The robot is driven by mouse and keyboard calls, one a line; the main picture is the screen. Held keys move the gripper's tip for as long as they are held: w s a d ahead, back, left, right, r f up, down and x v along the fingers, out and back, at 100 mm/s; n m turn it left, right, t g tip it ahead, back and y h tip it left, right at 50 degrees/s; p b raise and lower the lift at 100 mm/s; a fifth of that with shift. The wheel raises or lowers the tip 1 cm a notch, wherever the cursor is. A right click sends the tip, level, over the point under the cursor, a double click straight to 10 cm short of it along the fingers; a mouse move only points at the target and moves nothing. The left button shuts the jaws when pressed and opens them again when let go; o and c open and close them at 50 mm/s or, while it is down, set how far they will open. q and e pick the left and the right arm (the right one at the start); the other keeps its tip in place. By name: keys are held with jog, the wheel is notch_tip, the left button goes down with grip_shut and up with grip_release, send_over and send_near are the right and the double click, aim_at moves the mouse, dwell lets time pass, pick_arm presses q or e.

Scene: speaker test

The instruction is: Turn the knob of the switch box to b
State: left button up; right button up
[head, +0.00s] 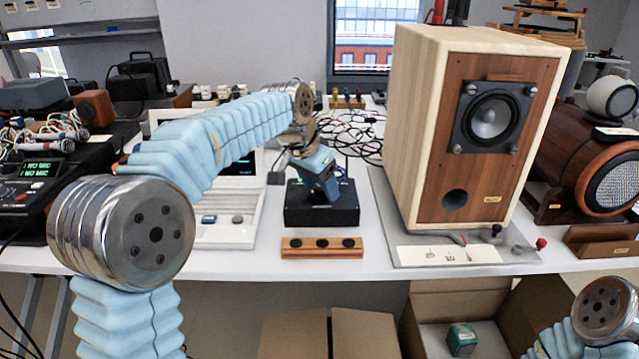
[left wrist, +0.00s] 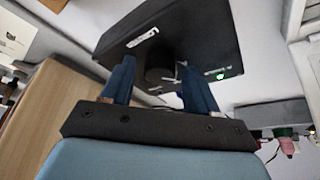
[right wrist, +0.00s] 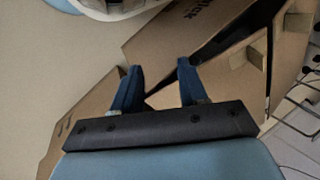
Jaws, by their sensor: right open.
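The switch box is a low black box (head: 335,208) on the white table, left of the big speaker. My left gripper (head: 322,182) points down over it and hides most of its top in the head view. In the left wrist view the box (left wrist: 205,45) carries a dark round knob (left wrist: 160,72), a white label and a small green light. The open left fingers (left wrist: 157,75) stand on either side of the knob, with a gap showing at the left finger. I cannot read the knob's position. My right gripper (right wrist: 160,85) is open and empty over cardboard boxes.
A wooden speaker (head: 480,130) stands on a grey board close to the box's right. A wooden strip with black knobs (head: 322,247) lies in front of the box. A beige device (head: 228,215) is to its left, and cables (head: 350,135) lie behind. Cardboard boxes (head: 330,335) stand below the table's front edge.

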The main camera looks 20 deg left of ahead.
pick_arm(q)
jog(key=c, duration=1)
jog(key=shift+m, duration=0.3)
jog(key=m+g+h, duration=0.1)
jog(key=m, duration=0.3)
jog(key=shift+w+a, duration=0.15)
jog(key=shift+m+g+h, duration=0.6)
jog(key=shift+m+g, duration=0.1)
jog(key=shift+m, duration=1.3)
jog(key=o, duration=1.1)
jog(key=shift+c, duration=0.2)
